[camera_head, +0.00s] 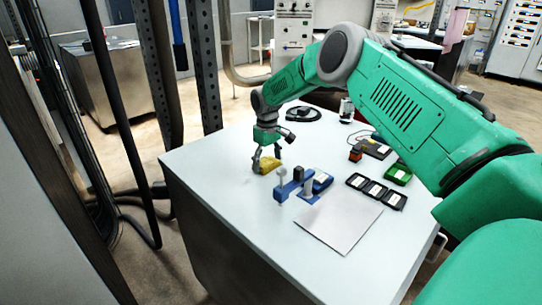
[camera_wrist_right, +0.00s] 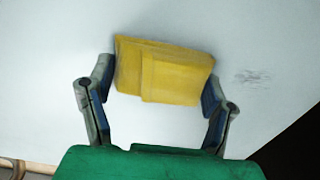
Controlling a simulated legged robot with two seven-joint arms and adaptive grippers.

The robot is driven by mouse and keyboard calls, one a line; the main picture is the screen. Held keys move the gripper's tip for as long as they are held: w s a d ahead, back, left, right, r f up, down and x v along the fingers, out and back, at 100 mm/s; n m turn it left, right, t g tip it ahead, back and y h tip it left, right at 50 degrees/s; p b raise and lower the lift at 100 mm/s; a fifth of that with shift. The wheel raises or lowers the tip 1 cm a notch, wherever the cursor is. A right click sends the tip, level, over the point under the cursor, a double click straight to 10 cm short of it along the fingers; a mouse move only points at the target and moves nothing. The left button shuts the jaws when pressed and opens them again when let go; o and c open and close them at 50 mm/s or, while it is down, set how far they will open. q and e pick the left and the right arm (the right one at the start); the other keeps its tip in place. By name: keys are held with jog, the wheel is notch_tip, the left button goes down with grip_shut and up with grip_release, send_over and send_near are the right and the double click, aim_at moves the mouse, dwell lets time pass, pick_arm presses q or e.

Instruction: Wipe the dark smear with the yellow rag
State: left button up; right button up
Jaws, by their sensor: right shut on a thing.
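The yellow rag (camera_head: 266,165) is between the fingers of my right gripper (camera_head: 265,160), at the left part of the white table. In the right wrist view the folded rag (camera_wrist_right: 165,70) spans between both fingertips of the right gripper (camera_wrist_right: 160,80), which is shut on it. Whether the rag touches the tabletop is hard to tell. A dark grey smear (camera_wrist_right: 252,77) shows on the white surface to the right of the rag in the right wrist view, apart from it. I cannot make the smear out in the head view. My left gripper is not in view.
On the white table (camera_head: 215,170), a blue fixture (camera_head: 293,186) stands just right of the rag. A grey sheet (camera_head: 340,220), black trays (camera_head: 376,190), a green box (camera_head: 398,174) and a dark coil (camera_head: 303,114) lie farther off. The table's left part is clear.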

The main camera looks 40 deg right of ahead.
aim_at(240, 187)
jog(key=shift+s+a+p, duration=0.15)
jog(key=shift+a+p, duration=0.2)
jog(key=shift+a, duration=0.6)
jog(key=shift+a, duration=0.15)
jog(key=shift+s+a+p, duration=0.2)
jog(key=shift+a+p, duration=0.3)
jog(key=shift+p, duration=0.05)
jog(key=shift+s+a+f+p, duration=0.1)
jog(key=shift+a+p, duration=0.1)
jog(key=shift+a, duration=0.2)
jog(key=shift+s+a+p, duration=0.1)
jog(key=shift+a+p, duration=0.05)
jog(key=shift+a, duration=0.2)
jog(key=shift+s+a, duration=0.1)
jog(key=shift+a, duration=0.5)
jog(key=shift+s+a+p, duration=0.15)
jog(key=shift+a+p, duration=0.3)
jog(key=shift+a, duration=0.2)
jog(key=shift+s+a+p, duration=0.15)
jog(key=shift+a+p, duration=0.25)
jog(key=shift+a, duration=0.25)
jog(key=shift+s+a+p, duration=0.15)
jog(key=shift+a+p, duration=0.25)
jog(key=shift+a, duration=0.65)
jog(key=shift+s+a+p, duration=0.15)
jog(key=shift+a+p, duration=0.2)
jog(key=shift+a, duration=0.65)
